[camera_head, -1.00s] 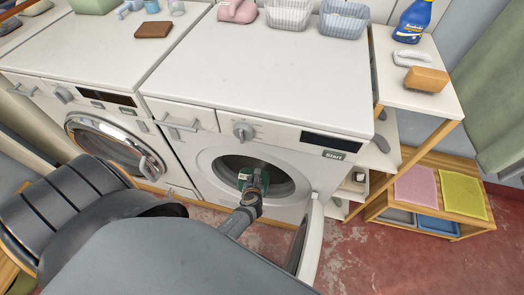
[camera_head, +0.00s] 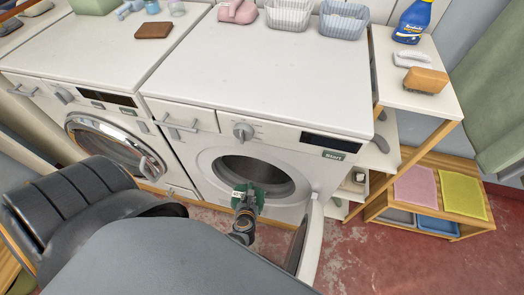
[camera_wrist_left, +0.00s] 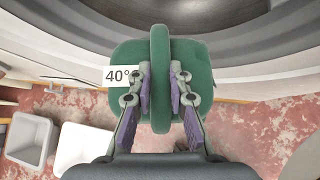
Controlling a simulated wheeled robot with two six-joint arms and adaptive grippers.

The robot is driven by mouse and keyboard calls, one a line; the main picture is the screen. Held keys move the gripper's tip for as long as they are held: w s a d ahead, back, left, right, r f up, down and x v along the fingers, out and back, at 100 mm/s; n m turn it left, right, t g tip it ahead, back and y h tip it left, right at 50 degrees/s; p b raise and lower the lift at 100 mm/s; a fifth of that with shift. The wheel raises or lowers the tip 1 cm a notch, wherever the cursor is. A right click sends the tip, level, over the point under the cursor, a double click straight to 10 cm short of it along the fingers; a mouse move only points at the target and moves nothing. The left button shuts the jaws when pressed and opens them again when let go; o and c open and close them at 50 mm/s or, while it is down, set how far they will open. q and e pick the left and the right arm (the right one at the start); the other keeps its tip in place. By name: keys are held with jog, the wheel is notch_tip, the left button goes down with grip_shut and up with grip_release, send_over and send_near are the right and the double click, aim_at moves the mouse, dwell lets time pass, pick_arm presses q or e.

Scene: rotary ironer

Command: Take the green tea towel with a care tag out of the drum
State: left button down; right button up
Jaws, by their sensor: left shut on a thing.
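The green tea towel (camera_head: 256,194) is in my left gripper (camera_head: 245,207), just in front of the lower rim of the right machine's drum opening (camera_head: 240,167). In the left wrist view the towel (camera_wrist_left: 159,80) is a folded green bundle with a raised ridge. The purple-padded fingers of the left gripper (camera_wrist_left: 160,85) are shut on that ridge from both sides. A white care tag (camera_wrist_left: 120,76) reading "40°" sticks out at the left of the towel. The drum that shows is dark and looks empty. My right gripper is not in view.
The machine's round door (camera_head: 308,240) stands open at the right of the opening. A second machine (camera_head: 110,140) with a shut door is at the left. A shelf (camera_head: 425,90) stands at the right, with a low wooden rack (camera_head: 450,165) holding pink and yellow cloths.

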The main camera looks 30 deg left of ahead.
aim_at(252, 187)
pick_arm(q)
jog(key=shift+s+d, duration=0.3)
jog(key=shift+s, duration=0.6)
jog(key=shift+s+d, duration=0.25)
jog(key=shift+s, duration=0.65)
jog(key=w, duration=0.2)
jog(key=w+a, duration=0.1)
jog(key=w, duration=0.2)
jog(key=w+a, duration=0.1)
jog(key=w, duration=0.2)
jog(key=shift+w+a, duration=0.2)
notch_tip(252, 187, up, 8)
jog(key=p, duration=0.8)
jog(key=shift+f, duration=0.15)
